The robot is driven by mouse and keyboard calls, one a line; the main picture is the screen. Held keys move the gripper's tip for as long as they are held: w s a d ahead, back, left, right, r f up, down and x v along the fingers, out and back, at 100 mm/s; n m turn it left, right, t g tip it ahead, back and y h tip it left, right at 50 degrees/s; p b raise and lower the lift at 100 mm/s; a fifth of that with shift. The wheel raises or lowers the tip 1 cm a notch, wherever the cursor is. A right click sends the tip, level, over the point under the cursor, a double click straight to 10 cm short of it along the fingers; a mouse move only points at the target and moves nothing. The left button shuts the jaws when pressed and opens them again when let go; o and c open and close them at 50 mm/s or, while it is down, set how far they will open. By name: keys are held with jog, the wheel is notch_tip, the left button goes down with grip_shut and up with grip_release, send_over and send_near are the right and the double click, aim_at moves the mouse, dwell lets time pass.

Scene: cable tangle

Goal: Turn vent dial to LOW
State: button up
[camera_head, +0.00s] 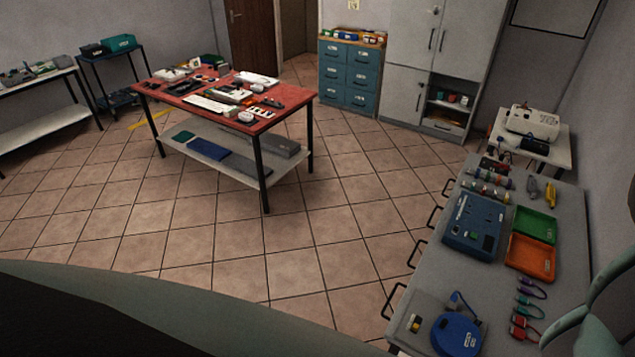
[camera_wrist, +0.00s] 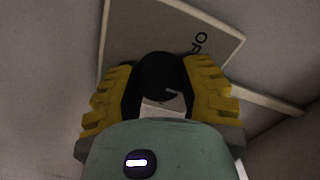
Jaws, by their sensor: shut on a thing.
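In the wrist view a round black vent dial (camera_wrist: 161,72) sits on a pale panel (camera_wrist: 150,22). Dark letters that look like "OF", partly cut off by the fingers, are printed on the panel to the upper right of the dial. A small light mark shows on the dial, but I cannot tell which setting it points to. No LOW mark is visible. My gripper (camera_wrist: 160,84) has its yellow ridged fingers on both sides of the dial and is shut on it. The dial and gripper do not show in the head view.
In the head view a grey workbench (camera_head: 440,263) at right carries a blue box (camera_head: 476,226), a green tray (camera_head: 536,227), an orange tray (camera_head: 531,258), a blue round device (camera_head: 456,335) and cables. A red-topped table (camera_head: 160,91) stands further back. The tiled floor between is clear.

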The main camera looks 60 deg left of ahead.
jog(key=shift+f, duration=0.1)
dwell(0.3)
jog(key=o, duration=1.2)
jog(key=shift+o, duration=0.2)
jog(key=v, duration=1.2)
